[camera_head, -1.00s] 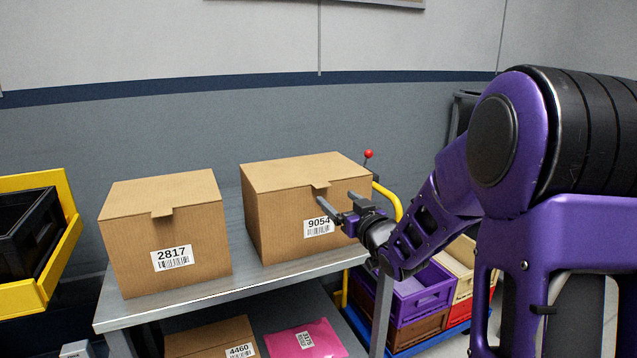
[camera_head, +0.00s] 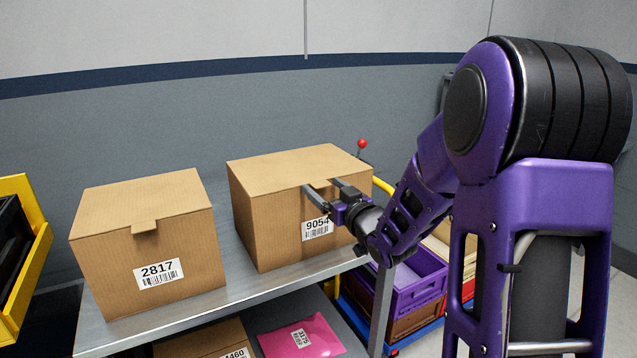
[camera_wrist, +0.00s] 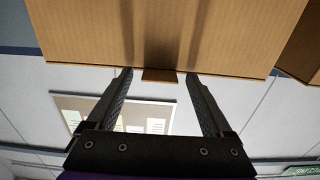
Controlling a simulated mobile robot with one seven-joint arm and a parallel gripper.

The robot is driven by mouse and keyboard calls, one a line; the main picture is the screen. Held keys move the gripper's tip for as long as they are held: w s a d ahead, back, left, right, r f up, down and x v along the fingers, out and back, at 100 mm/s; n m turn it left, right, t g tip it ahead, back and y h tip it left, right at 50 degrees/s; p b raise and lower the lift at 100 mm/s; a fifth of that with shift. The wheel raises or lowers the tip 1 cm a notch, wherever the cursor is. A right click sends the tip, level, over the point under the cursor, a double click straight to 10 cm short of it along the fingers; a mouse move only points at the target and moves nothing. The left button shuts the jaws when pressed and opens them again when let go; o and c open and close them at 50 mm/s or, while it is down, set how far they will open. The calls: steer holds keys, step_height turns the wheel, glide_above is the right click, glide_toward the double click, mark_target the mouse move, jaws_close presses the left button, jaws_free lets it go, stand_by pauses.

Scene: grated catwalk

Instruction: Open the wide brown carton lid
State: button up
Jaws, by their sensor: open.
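The wide brown carton (camera_head: 265,210), labelled 9054, stands shut on the right of a grey metal table. Its lid (camera_head: 300,160) lies flat. My gripper (camera_head: 323,187) is open at the upper front edge, with its fingers pointing at the carton and partly covering the front tab. In the wrist view, the carton (camera_wrist: 90,35) fills the top and its small tab (camera_wrist: 160,75) shows between the two open fingers of my gripper (camera_wrist: 158,77). Whether the fingertips touch the cardboard I cannot tell.
A second shut carton (camera_head: 190,250), labelled 2817, stands to the left on the table (camera_head: 240,290). A pink parcel (camera_head: 300,338) lies on the shelf below. A purple crate (camera_head: 415,285) stands at the right. A red-knobbed lever (camera_head: 362,144) rises behind the carton.

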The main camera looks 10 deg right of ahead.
steer(key=shift+w, duration=0.2)
jaws_close()
stand_by(0.5)
steer(key=shift+a, duration=0.1)
